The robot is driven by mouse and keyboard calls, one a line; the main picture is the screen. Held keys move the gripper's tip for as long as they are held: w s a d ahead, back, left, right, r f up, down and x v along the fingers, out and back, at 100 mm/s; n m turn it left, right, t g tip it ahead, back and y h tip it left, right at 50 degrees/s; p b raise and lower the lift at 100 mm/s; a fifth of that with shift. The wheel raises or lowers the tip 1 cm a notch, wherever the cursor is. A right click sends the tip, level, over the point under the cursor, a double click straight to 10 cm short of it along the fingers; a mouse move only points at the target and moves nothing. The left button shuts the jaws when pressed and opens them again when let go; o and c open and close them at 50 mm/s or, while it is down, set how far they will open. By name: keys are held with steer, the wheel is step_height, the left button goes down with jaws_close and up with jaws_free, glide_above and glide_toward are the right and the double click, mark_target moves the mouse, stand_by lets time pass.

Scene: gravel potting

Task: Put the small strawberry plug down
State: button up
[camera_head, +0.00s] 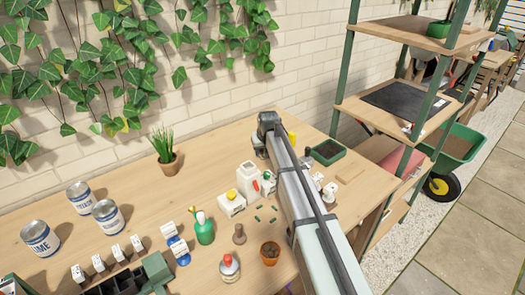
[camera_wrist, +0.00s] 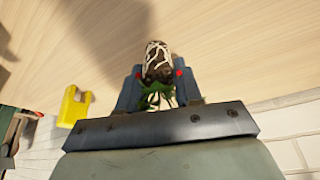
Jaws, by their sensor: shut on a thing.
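The small strawberry plug (camera_wrist: 157,57) shows in the wrist view as a dark root ball laced with white roots, with green leaves at the end nearer the palm. My gripper (camera_wrist: 158,86) is shut on it, one blue-grey finger on each side. Pale wood lies beyond the plug; I cannot tell whether the plug touches it. In the head view my gripper (camera_head: 267,122) is near the back edge of the table (camera_head: 130,207), close to the wall. The plug is hidden there behind my arm.
A yellow object (camera_wrist: 74,106) is left of my gripper in the wrist view. In the head view, a green tray of dark soil (camera_head: 327,152) stands right of my arm. A potted grass (camera_head: 165,147), white containers (camera_head: 248,179) and a green spray bottle (camera_head: 204,229) stand left of it.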

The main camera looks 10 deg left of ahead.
steer(key=shift+f, duration=0.15)
steer(key=o, duration=1)
steer(key=v, duration=1.2)
steer(key=shift+r, duration=0.2)
steer(key=shift+o, duration=0.2)
